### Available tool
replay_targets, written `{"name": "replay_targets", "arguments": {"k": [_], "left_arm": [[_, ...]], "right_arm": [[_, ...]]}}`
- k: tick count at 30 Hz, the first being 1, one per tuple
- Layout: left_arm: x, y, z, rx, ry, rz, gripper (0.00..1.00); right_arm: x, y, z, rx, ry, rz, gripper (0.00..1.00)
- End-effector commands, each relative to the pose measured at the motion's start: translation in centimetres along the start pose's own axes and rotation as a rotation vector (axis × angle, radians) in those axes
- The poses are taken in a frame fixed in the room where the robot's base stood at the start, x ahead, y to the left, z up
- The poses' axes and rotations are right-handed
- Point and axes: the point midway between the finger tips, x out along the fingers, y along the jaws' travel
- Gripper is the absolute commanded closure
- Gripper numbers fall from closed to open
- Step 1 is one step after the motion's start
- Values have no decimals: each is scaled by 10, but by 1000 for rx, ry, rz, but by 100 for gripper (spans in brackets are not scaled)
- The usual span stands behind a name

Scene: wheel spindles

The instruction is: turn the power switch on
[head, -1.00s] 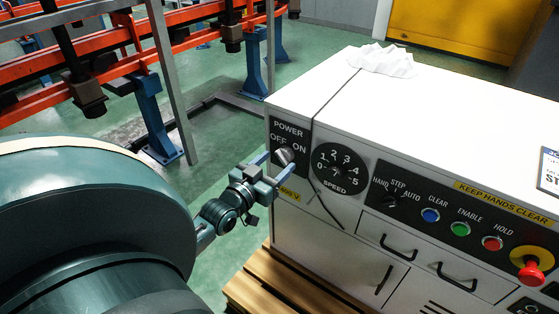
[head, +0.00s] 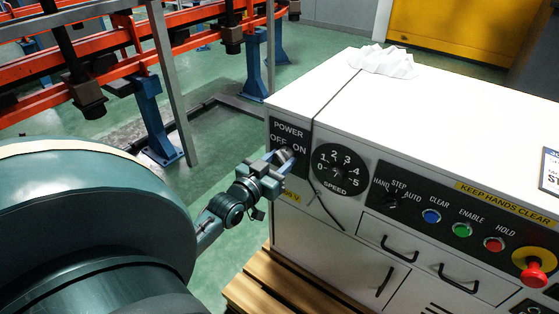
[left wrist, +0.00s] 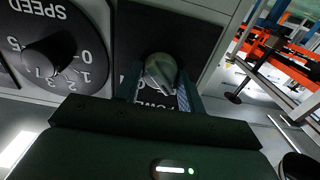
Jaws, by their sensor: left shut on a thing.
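The power switch is a rounded grey knob (head: 284,153) on a black panel marked POWER, OFF and ON, at the left end of the white cabinet's front. My left gripper (head: 279,159) reaches it from the lower left and is shut on the knob. In the left wrist view the knob (left wrist: 160,72) sits between the two fingers (left wrist: 158,90), one on each side. That view is upside down, and the knob's ridge slants to its lower right. The OFF and ON words are mostly hidden there. My right gripper is not in view.
The speed dial (head: 341,168) is close to the right of the switch, also seen in the wrist view (left wrist: 48,60). Further right are a mode selector, coloured buttons and a red emergency stop (head: 532,274). A wooden pallet (head: 262,290) lies below. Crumpled paper (head: 383,60) lies on top.

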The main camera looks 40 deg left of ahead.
Motion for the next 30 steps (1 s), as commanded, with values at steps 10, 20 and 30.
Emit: {"name": "replay_targets", "arguments": {"k": [10, 20, 30], "left_arm": [[0, 0, -1, 24, -2, 0, 84], [0, 0, -4, 209, -3, 1, 84], [0, 0, -3, 528, -3, 0, 84]], "right_arm": [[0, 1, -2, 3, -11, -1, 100], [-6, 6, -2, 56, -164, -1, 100], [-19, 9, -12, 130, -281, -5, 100]]}}
